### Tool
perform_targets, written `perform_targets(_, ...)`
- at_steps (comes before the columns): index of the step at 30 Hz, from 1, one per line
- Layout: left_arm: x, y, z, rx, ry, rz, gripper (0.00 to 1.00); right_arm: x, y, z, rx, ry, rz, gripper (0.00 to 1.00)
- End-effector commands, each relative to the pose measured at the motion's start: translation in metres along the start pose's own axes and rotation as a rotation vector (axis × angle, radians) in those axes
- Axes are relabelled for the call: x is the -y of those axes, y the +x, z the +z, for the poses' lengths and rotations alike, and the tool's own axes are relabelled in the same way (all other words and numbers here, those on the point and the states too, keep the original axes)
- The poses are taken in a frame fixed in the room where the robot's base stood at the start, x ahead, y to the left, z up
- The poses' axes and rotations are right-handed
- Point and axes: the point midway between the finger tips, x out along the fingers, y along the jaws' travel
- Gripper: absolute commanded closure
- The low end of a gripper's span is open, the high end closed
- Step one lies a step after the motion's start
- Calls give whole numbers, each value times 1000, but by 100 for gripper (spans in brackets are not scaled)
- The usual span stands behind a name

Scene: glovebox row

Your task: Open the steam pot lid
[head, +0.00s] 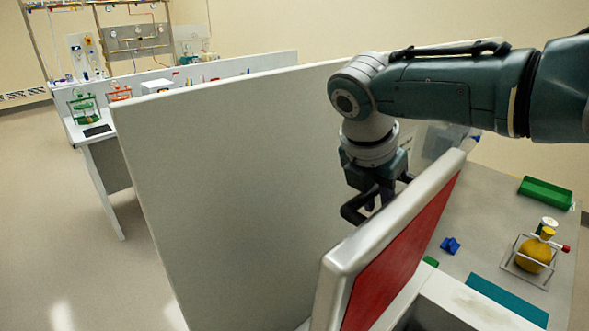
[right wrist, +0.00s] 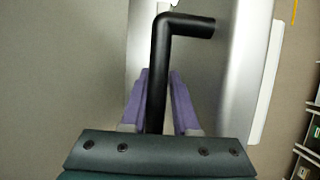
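The steam pot lid (head: 395,245) is a thick silver panel with a red inner face. It stands steeply raised in the head view, at the bottom centre. A black bent handle (head: 352,208) sticks out from its outer side. My right gripper (head: 372,203) is at this handle. In the right wrist view the black handle (right wrist: 158,65) runs between the two purple fingers of my right gripper (right wrist: 160,85), which sit close against both sides of it. The pale pot body (head: 455,305) shows partly below the lid; its inside is mostly hidden. My left gripper is out of view.
A tall grey partition (head: 220,200) stands left of the lid. On the bench at right are a flask of yellow liquid (head: 533,255) in a wire frame, a green tray (head: 546,193), a teal mat (head: 508,300) and a small blue object (head: 450,245).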

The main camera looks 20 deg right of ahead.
Motion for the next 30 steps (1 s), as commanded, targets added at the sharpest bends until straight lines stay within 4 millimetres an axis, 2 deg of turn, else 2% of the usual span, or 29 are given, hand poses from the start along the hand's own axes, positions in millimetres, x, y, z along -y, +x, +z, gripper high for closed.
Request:
perform_targets(8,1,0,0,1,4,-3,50,-1,-1,-1,-1,-1,1,66)
perform_targets(13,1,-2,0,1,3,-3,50,-2,-10,0,-3,-2,4,66)
perform_targets(17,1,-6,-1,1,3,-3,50,-1,-28,0,-1,-2,5,66)
perform_targets(24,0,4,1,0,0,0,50,-2,-69,-1,0,-2,7,66)
perform_targets(30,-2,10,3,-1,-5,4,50,0,-93,0,-1,0,3,66)
